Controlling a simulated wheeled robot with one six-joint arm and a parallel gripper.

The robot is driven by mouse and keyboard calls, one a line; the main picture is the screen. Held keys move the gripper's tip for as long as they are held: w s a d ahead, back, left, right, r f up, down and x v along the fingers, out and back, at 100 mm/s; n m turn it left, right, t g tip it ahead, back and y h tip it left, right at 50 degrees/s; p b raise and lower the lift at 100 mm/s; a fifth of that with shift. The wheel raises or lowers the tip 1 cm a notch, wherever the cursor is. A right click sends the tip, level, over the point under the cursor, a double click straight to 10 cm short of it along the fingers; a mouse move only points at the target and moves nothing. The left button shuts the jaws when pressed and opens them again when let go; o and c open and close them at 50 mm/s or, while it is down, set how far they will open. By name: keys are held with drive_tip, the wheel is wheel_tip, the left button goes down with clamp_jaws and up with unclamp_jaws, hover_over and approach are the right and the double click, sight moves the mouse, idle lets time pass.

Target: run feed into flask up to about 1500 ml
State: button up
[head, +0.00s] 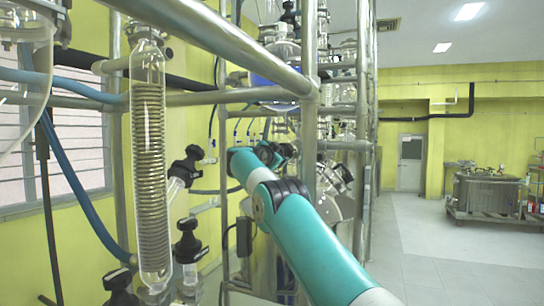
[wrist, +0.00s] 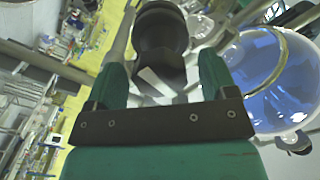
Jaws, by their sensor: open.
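In the wrist view my gripper (wrist: 161,64) is open, with one teal finger on each side of a black valve knob (wrist: 160,32). The knob lies between and just beyond the fingertips. I cannot tell whether either finger touches it. A round glass flask (wrist: 268,72) with blue liquid is to the right of the fingers. Its level marks are not readable. In the head view a glass vessel with blue liquid (head: 272,76) shows behind the metal frame. My teal arm reaches in among the frame and glassware there, and my fingertips cannot be made out.
Metal frame poles (head: 309,100) stand close around my arm. A glass coil condenser (head: 150,165) and black-knobbed valves (head: 187,165) are at the left. Blue hoses (head: 75,180) hang beside them. A steel tank (head: 487,193) stands far right, and the floor (head: 430,245) before it is clear.

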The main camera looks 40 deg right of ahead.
drive_tip(key=b+v, duration=1.1)
drive_tip(key=v, duration=0.6)
drive_tip(key=shift+a+b, duration=0.2)
drive_tip(key=shift+b, duration=0.2)
drive_tip(key=shift+s+f, duration=0.1)
